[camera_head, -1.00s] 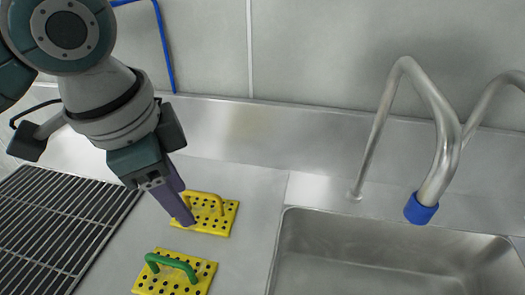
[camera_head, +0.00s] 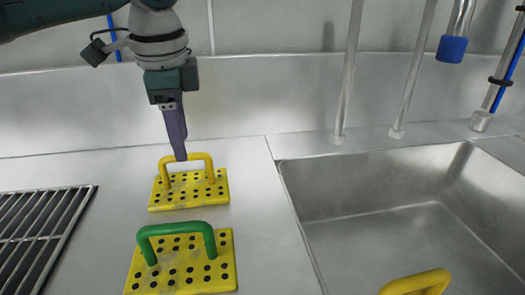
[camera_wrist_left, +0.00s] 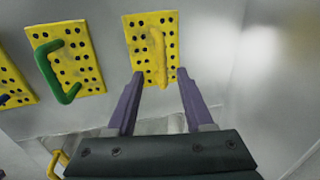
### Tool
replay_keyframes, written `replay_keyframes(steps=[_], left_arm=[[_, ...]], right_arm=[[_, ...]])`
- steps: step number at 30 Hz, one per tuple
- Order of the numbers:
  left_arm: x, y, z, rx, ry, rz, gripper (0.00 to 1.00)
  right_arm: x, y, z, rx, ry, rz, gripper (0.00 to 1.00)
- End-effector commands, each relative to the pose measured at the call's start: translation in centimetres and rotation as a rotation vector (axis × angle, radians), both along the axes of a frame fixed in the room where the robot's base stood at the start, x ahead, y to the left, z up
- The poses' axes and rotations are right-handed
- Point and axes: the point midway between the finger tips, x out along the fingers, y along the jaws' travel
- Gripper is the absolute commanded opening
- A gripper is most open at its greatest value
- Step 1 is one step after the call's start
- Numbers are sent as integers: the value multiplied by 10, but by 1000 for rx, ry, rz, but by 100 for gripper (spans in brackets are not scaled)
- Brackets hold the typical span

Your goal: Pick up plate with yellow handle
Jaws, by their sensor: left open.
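The yellow perforated plate (camera_head: 160,202) with a yellow handle (camera_head: 208,165) lies flat on the steel counter, left of the sink. It also shows in the left wrist view (camera_wrist_left: 135,35), with its handle (camera_wrist_left: 158,45) upright on it. My left gripper (camera_head: 181,158) points down at this handle. In the left wrist view my left gripper (camera_wrist_left: 160,73) is open, its two purple fingers apart with the handle's near end between them in the picture. I cannot tell whether they touch it. My right gripper is not in view.
A yellow plate (camera_head: 180,275) with a green handle (camera_head: 175,228) lies close in front. A drain grate (camera_head: 40,225) is at left. The sink (camera_head: 400,225) is at right, with a yellow handle (camera_head: 415,283) showing at the bottom edge. The wall stands behind the counter.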

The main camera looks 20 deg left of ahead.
Motion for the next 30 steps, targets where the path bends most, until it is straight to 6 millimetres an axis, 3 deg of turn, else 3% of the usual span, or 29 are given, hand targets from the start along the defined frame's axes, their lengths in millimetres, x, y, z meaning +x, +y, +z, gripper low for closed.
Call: replay_keyframes(steps=[10,19,30], left_arm=[[9,8,-47,1,2,0,52],[10,9,-51,2,0,-1,52],[10,9,-51,2,0,-1,10]], right_arm=[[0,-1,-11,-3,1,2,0],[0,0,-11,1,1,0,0],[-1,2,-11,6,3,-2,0]])
